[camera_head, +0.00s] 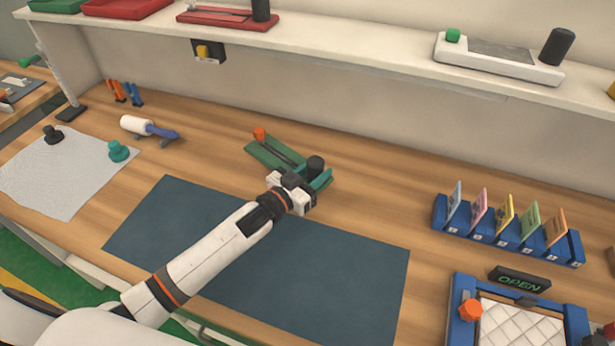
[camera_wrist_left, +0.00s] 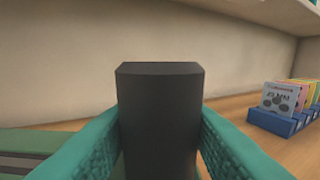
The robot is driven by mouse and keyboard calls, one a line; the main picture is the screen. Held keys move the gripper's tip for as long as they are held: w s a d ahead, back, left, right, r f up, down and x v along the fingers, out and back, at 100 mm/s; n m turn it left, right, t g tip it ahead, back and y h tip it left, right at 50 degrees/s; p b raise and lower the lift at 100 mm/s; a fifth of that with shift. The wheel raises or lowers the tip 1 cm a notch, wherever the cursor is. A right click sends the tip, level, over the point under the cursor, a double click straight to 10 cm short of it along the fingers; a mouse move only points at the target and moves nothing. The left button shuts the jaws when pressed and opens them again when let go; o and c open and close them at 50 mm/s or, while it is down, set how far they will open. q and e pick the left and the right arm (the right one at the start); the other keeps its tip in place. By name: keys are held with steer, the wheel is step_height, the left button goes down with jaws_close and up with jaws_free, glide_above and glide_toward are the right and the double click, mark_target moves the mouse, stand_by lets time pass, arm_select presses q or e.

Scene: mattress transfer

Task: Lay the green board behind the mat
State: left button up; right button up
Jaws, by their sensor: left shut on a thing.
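The green board (camera_head: 262,153) is behind the dark blue mat (camera_head: 340,262), at a slant. It has an orange knob (camera_head: 259,134) at its far left end and a black upright handle (camera_head: 315,163) at its right end. My left gripper (camera_head: 318,176) reaches over the mat and is shut on the black handle. In the left wrist view the handle (camera_wrist_left: 158,120) stands upright between the teal fingers, and a strip of the board (camera_wrist_left: 35,140) shows at the left. I cannot tell whether the board touches the table. My arm hides part of the mat. My right gripper is not in view.
A blue card rack (camera_head: 505,240) stands at the right, with a blue frame (camera_head: 463,325) in front of it. A white roller (camera_head: 137,125) and a grey sheet (camera_head: 60,175) lie at the left. A shelf (camera_head: 350,55) runs above the back. Bare wood (camera_head: 385,190) lies right of the board.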

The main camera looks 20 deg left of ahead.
arm_select(q)
step_height(320, 180, down, 2)
steer(key=shift+s+f, duration=0.15)
step_height(320, 180, down, 5)
steer(key=shift+r, duration=0.15)
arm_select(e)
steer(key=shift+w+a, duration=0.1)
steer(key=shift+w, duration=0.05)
arm_select(q)
steer(key=o, duration=1.2)
steer(key=shift+o, duration=0.2)
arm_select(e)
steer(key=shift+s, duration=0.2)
